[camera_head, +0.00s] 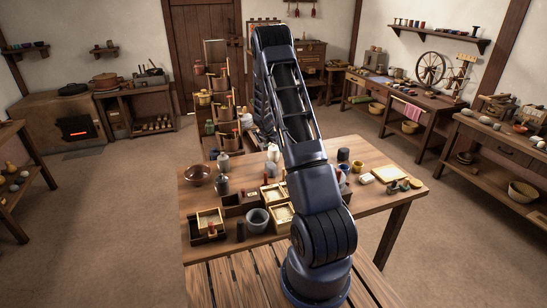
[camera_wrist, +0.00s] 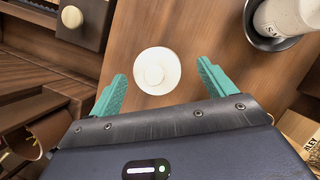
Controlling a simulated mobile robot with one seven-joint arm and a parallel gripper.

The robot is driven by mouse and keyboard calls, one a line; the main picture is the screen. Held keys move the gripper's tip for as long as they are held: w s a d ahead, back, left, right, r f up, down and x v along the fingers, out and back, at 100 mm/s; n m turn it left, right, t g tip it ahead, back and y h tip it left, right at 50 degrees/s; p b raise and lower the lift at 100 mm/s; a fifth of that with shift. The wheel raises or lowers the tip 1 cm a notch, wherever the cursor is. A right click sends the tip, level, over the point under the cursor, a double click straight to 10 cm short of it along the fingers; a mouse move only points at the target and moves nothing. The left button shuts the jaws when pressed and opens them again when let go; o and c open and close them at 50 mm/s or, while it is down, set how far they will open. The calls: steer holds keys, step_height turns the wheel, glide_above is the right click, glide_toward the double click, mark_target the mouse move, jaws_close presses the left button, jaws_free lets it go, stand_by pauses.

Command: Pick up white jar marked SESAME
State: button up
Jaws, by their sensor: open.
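A white round jar (camera_wrist: 157,70) with a knobbed lid stands on the wooden surface in the wrist view, seen from above. No marking on it shows from this angle, so I cannot tell whether it reads SESAME. My gripper (camera_wrist: 161,72) is open, with one teal finger on each side of this jar's near part; the jar is not held. Another white jar (camera_wrist: 284,16) stands at the top right in a dark round dish, with lettering starting "SA" partly visible. In the head view a small white jar (camera_head: 273,152) shows at the table's back edge; my arm hides the gripper there.
The wooden table (camera_head: 325,195) carries a brown bowl (camera_head: 198,174), a grey pot (camera_head: 257,220), open boxes and several small jars. In the wrist view a box lettered "LEY" (camera_wrist: 306,148) lies at the lower right. Bare wood lies between the two white jars.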

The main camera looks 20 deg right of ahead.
steer(key=shift+w+x, duration=0.15)
steer(key=shift+x, duration=1)
steer(key=shift+w+x, duration=0.15)
steer(key=shift+x, duration=1)
steer(key=shift+a, duration=0.1)
steer(key=c, duration=1.3)
